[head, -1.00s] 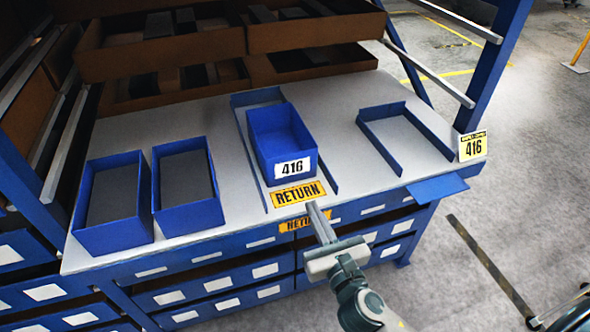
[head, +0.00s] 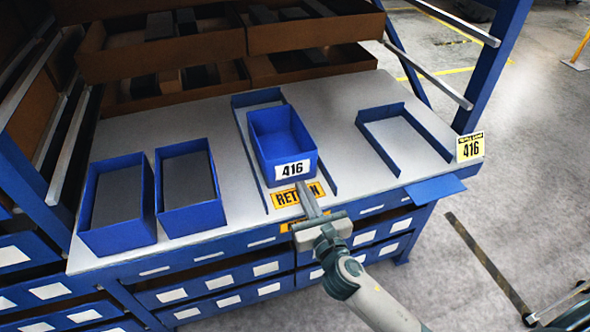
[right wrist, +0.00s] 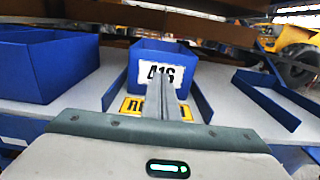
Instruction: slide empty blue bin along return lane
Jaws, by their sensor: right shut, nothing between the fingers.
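The empty blue bin (head: 283,143) with a white 416 label stands between the low blue rails of the return lane (head: 241,135). It also shows in the right wrist view (right wrist: 150,53). A yellow RETURN sign (head: 287,195) lies at the lane's front end. My right gripper (head: 302,186) is shut and empty, with its fingertips at the bin's labelled front face. I cannot tell whether they touch it. In the right wrist view the fingers (right wrist: 163,82) cover part of the label. My left gripper is not in view.
Two blue bins with dark insides, one at left (head: 117,203) and one beside it (head: 186,186), stand left of the lane. Brown trays (head: 165,47) hang above the table's back.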

